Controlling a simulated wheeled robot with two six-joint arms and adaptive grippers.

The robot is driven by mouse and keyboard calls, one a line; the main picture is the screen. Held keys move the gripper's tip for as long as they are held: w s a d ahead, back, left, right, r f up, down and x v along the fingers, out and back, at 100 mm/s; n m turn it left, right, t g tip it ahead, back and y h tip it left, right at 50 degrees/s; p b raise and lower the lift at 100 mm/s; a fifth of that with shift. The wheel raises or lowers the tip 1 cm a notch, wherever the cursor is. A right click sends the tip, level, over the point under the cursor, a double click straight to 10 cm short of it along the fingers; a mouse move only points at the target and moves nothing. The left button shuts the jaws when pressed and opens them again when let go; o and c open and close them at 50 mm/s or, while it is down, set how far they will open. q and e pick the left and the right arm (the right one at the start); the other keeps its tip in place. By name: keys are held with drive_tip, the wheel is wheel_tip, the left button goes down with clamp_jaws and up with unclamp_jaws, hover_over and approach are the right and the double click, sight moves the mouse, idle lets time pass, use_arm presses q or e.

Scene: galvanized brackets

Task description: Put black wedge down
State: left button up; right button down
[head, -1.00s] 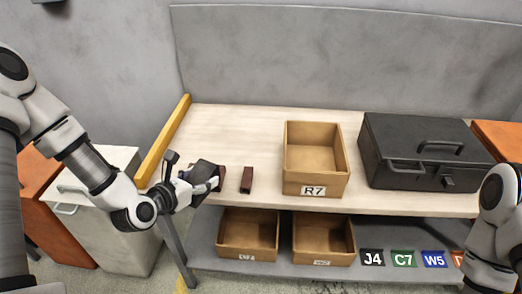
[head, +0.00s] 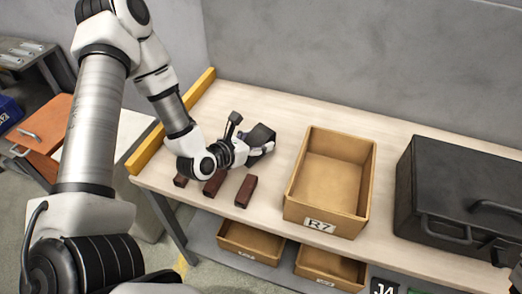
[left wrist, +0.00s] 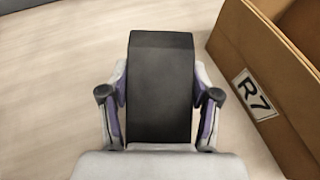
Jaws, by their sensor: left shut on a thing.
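The black wedge (head: 262,134) is a dark block held at the end of my left arm, over the back left part of the light wooden table (head: 285,105). My left gripper (head: 256,146) is shut on it. In the left wrist view the black wedge (left wrist: 160,85) sits between the two fingers of the gripper (left wrist: 160,100), with pale tabletop around it. I cannot tell whether its underside touches the table.
Dark red-brown blocks (head: 246,190) lie in front of the gripper. The open R7 box (head: 300,205) stands to the right, also in the left wrist view (left wrist: 235,50). A black case (head: 450,190) is farther right. A yellow rail (head: 147,155) edges the table's left side. Bins sit below.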

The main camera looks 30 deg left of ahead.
use_arm(q)
drive_tip(key=f, duration=0.4)
drive_tip(key=shift+w+d+f, duration=0.1)
drive_tip(key=shift+w+f, duration=0.1)
drive_tip(key=shift+w, duration=0.2)
drive_tip(key=shift+s+r, duration=0.15)
drive_tip(key=shift+f+b, duration=0.2)
drive_tip(key=shift+b, duration=0.15)
drive_tip(key=o, duration=1.6)
drive_tip(key=shift+r, duration=0.1)
